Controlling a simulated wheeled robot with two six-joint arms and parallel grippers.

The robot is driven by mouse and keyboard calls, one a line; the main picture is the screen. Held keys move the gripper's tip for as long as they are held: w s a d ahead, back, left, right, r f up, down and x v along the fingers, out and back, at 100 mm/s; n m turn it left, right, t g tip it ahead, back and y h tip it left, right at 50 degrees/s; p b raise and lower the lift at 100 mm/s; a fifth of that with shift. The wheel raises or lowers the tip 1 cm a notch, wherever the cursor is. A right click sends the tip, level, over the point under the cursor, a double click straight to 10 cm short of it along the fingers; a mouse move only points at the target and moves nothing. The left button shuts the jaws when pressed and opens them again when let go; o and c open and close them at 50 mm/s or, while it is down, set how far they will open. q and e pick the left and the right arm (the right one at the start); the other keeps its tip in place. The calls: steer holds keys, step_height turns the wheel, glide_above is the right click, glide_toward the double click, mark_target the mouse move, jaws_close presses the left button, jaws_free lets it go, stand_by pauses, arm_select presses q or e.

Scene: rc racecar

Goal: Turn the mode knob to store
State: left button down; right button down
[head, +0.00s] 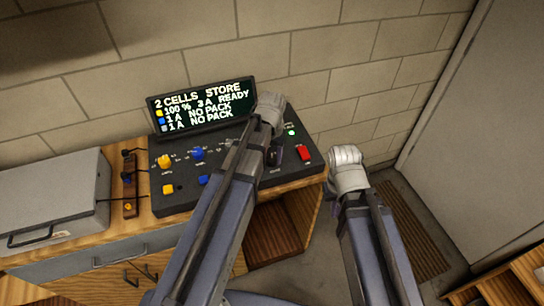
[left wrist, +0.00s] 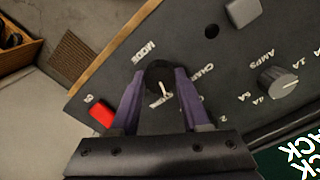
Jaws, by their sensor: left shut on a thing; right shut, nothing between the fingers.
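The black mode knob (left wrist: 155,72) is on the dark charger panel (head: 225,185), below the printed word MODE in the left wrist view. My left gripper (left wrist: 160,80) is shut on the knob, with a purple finger on each side. The knob's white pointer aims between the fingers at a partly hidden label. In the head view my left arm and hand cover much of this area. The charger display (head: 203,105) reads "2 CELLS STORE" on top, then "100 % 3 A READY". My right gripper (head: 348,165) is off the panel's right side, shut and empty.
A red button (head: 305,153) and a lit green lamp (head: 291,132) are right of the held knob. Yellow (head: 165,161) and blue (head: 198,153) knobs are on the left. A grey case (head: 50,190) stands on the bench. Open floor lies right of the bench.

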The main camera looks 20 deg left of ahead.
mark_target(272, 158)
arm_select(q)
steer(key=shift+c, duration=1.9)
jaws_free()
steer(key=shift+r, duration=0.1)
step_height(272, 158, up, 8)
steer(key=p, duration=0.8)
steer(key=shift+f, duration=0.2)
steer(key=s+d+f+m+y+b, duration=0.1)
steer(key=s+d+f+m+b, duration=0.2)
steer(key=s+d, duration=0.7)
steer(key=s+f+b, duration=0.1)
steer(key=s+b, duration=0.1)
steer(key=s, duration=0.2)
steer(key=shift+s+d+f, duration=0.2)
steer(key=shift+d+f, duration=0.1)
